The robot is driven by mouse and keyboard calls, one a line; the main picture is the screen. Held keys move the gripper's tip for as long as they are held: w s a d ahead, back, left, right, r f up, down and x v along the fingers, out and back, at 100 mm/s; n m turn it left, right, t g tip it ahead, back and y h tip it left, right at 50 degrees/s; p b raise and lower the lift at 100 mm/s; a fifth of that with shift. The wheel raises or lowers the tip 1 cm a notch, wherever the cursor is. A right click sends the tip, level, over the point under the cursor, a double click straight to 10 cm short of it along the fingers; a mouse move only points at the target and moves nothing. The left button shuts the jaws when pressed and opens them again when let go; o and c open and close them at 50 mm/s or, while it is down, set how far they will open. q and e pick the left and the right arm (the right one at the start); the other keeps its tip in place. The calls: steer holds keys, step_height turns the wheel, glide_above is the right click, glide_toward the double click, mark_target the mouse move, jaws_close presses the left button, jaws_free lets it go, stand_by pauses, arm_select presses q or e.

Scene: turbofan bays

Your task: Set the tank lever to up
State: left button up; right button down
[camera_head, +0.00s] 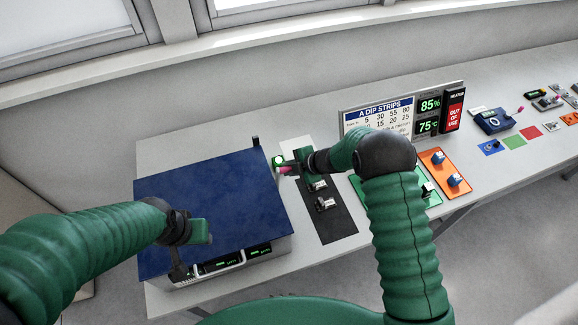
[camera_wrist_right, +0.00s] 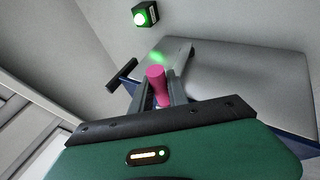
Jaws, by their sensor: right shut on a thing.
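My right gripper (camera_head: 287,168) is over the far end of the dark panel, beside the right edge of the blue-topped box. It is shut on a pink lever handle (camera_head: 284,170). In the right wrist view the pink handle (camera_wrist_right: 157,86) stands between the two fingers of the right gripper (camera_wrist_right: 166,92). The base of the lever is hidden behind the gripper. My left gripper (camera_head: 180,265) hangs at the front edge of the blue-topped box, apart from the lever; its finger gap is not clear.
A lit green lamp (camera_head: 278,161) is close to the right gripper. The blue-topped box (camera_head: 210,200) fills the left of the table. Metal switches sit on the dark panel (camera_head: 335,223). A sign board (camera_head: 385,115), an orange panel (camera_head: 446,170) and a blue device (camera_head: 492,121) stand further right.

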steer(key=shift+w+r, duration=0.15)
steer(key=shift+r, duration=0.05)
steer(key=c, duration=1.7)
jaws_free()
steer(key=o, duration=0.4)
steer(key=shift+a+f, duration=0.1)
steer(key=shift+f, duration=0.05)
steer(key=b+v, duration=0.2)
steer(key=v, duration=1.4)
steer(key=shift+d+r+b, duration=0.25)
steer(key=shift+b, duration=0.1)
